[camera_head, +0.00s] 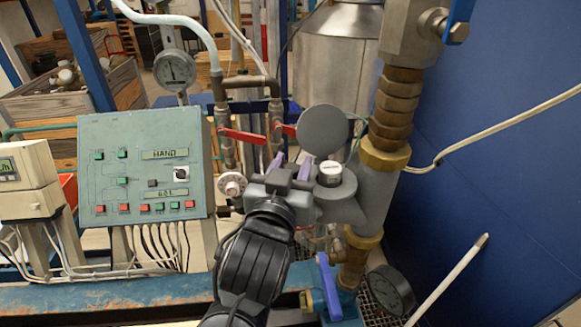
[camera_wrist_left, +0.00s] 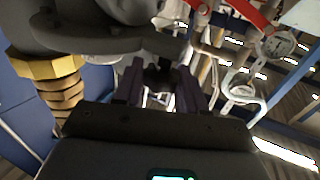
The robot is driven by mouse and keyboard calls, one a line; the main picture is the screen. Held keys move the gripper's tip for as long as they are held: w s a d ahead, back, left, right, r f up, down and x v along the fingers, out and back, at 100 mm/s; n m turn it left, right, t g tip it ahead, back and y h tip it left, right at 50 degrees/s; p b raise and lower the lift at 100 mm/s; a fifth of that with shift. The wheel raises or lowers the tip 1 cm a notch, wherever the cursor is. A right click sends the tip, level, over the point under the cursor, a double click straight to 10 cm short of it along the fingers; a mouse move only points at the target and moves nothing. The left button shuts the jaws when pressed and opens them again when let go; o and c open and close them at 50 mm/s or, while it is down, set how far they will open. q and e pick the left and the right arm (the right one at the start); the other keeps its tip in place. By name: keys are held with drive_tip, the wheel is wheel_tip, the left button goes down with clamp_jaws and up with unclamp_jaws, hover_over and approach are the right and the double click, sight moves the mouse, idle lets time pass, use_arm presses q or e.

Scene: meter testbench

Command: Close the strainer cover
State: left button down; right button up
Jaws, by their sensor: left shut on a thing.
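The strainer cover (camera_head: 323,130) is a round grey disc. In the head view it stands raised, its flat face towards me, above the grey strainer body (camera_head: 372,200). A short cylinder with a white top (camera_head: 330,173) sits just below the disc. My left gripper (camera_head: 291,166) is at the left side of the body, below and left of the disc. In the left wrist view, its purple-grey fingers (camera_wrist_left: 160,85) reach to a grey part (camera_wrist_left: 105,40) of the fitting. They are shut on a grey part whose outline is mostly hidden. My right gripper is out of view.
A green control box (camera_head: 145,165) stands at the left. Red valve levers (camera_head: 241,136) and a dial gauge (camera_head: 174,69) are behind the gripper. Brass pipe fittings (camera_head: 385,158) rise at the right. A blue lever (camera_head: 328,287) and a dark gauge (camera_head: 390,290) sit below.

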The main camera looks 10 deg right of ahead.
use_arm(q)
drive_tip(key=shift+f, duration=0.3)
drive_tip(key=shift+r, duration=0.1)
drive_tip(key=shift+f, duration=0.35)
idle(0.5)
drive_tip(key=c, duration=1.1)
unclamp_jaws()
drive_tip(key=o, duration=0.4)
drive_tip(key=shift+s, duration=0.1)
drive_tip(key=shift+c, duration=0.2)
drive_tip(key=shift+r, duration=0.2)
